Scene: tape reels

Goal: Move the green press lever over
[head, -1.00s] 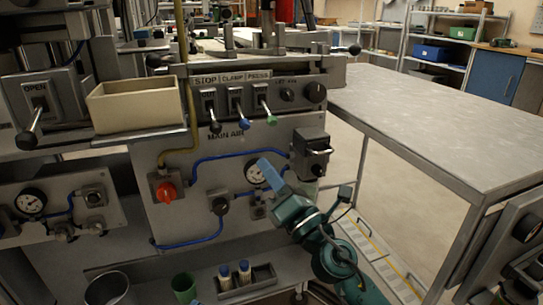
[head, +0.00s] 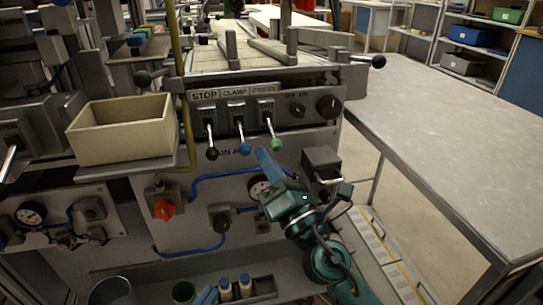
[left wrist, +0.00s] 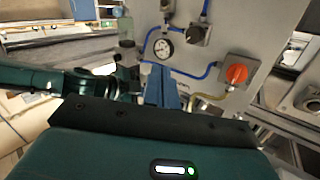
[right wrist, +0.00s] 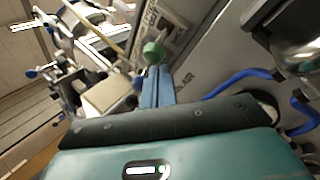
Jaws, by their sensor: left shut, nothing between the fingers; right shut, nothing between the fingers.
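The green press lever (head: 274,131) hangs down from its slot under the PRESS label, with a round green knob at its lower end. My right gripper (head: 264,153) is shut and empty, with its blue fingertips just below and left of the green knob. In the right wrist view the green knob (right wrist: 153,52) lies just past the fingertips (right wrist: 156,72); I cannot tell whether they touch. My left gripper (head: 207,296) shows only its blue fingertips at the bottom edge; in the left wrist view its fingers (left wrist: 161,88) are shut and empty.
The blue-knobbed lever (head: 244,148) and black-knobbed lever (head: 212,153) hang left of the green one. A grey box with a handle (head: 322,168) sits right of the gripper. A cream bin (head: 120,130) and red knob (head: 164,209) are at left. Blue hoses cross the panel.

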